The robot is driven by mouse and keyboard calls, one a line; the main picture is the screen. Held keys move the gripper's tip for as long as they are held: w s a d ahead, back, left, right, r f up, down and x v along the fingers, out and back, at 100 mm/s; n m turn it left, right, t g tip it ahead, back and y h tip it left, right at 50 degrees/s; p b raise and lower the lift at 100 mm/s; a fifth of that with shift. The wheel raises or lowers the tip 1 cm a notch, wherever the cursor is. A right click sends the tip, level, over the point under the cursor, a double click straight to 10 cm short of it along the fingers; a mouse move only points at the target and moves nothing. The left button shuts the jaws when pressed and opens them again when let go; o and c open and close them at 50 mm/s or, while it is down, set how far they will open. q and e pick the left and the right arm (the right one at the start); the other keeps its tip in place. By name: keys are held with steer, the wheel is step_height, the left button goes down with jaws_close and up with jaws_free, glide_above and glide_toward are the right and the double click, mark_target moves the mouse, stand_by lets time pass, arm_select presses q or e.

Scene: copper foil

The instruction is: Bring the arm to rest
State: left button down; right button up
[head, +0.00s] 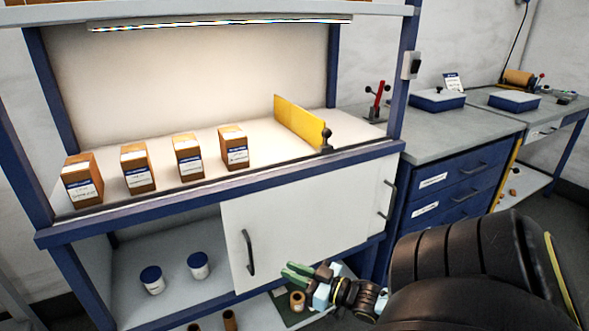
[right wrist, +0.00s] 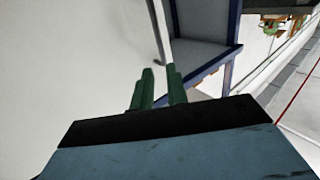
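My right arm comes in from the lower right in the head view, with its gripper (head: 298,272) in front of the lower cabinet's white sliding door (head: 310,225). The right gripper has green fingers, and they also show in the right wrist view (right wrist: 160,88). There is a narrow gap between the fingers with nothing in it, so it is open and empty. My left gripper is not in view.
Several brown boxes (head: 233,147) and a yellow divider (head: 299,122) stand on the lit shelf. Two white jars with blue lids (head: 198,266) are in the open lower compartment. Blue drawers (head: 455,190) stand to the right.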

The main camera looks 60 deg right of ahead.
stand_by(0.5)
